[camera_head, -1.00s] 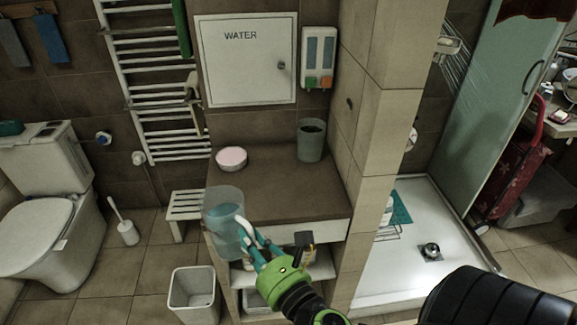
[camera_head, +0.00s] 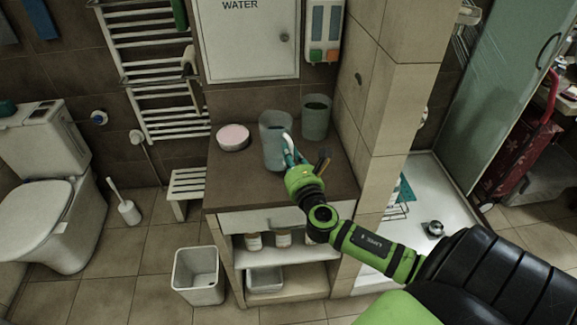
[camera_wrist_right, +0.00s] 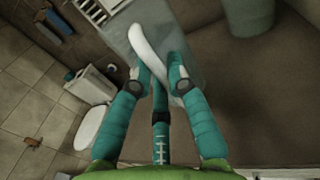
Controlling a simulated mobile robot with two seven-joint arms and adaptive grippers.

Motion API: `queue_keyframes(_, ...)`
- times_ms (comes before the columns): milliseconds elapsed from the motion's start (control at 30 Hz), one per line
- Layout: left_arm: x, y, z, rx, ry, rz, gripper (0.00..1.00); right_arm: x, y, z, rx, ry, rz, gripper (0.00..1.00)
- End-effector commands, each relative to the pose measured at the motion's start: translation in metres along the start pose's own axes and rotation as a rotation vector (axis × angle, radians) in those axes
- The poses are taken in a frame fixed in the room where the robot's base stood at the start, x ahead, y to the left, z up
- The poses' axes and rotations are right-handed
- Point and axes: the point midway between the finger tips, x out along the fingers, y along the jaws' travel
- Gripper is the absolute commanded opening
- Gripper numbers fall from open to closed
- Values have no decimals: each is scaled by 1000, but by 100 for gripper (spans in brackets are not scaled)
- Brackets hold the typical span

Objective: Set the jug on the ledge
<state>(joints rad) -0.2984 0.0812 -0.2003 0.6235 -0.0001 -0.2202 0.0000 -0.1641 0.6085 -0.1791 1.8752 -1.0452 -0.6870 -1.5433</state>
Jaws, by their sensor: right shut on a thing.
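The jug (camera_head: 271,145) is translucent pale blue with a white handle (camera_wrist_right: 148,52). It is upright in the head view, over the brown ledge (camera_head: 232,188). I cannot tell whether its base touches the ledge. My right gripper (camera_head: 289,150) is shut on the jug's handle from the front right side. In the right wrist view the teal fingers of this gripper (camera_wrist_right: 162,78) close around the handle, and the jug's clear body (camera_wrist_right: 185,38) is just beyond. My left gripper is not in view.
A grey-green cup (camera_head: 316,118) stands close behind the jug on the right. A round pink-topped dish (camera_head: 232,137) sits to the left. A tiled wall (camera_head: 385,120) bounds the ledge on the right. The ledge's front left part is clear.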

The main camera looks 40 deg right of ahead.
Motion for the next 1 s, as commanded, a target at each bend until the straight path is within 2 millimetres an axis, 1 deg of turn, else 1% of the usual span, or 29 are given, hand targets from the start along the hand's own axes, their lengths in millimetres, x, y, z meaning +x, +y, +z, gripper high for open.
queue_keyframes(67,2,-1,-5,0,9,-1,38,1,0,-3,0,-7,0,0)
queue_keyframes(100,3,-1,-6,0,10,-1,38,1,0,-8,-1,-7,0,0)
queue_keyframes(200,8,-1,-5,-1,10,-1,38,0,0,-23,0,-5,-1,0)
queue_keyframes(300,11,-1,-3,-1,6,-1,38,1,0,-34,0,-7,-1,0)
queue_keyframes(400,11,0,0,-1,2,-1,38,1,0,-38,0,-9,1,0)
queue_keyframes(567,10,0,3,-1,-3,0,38,0,0,-38,0,-7,1,0)
queue_keyframes(600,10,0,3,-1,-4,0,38,-1,0,-42,0,0,2,21)
queue_keyframes(633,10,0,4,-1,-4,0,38,-1,0,-42,0,0,2,33)
queue_keyframes(667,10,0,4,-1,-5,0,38,-1,0,-42,0,0,2,41)
queue_keyframes(1000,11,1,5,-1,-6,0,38,-2,0,-41,0,-1,2,41)
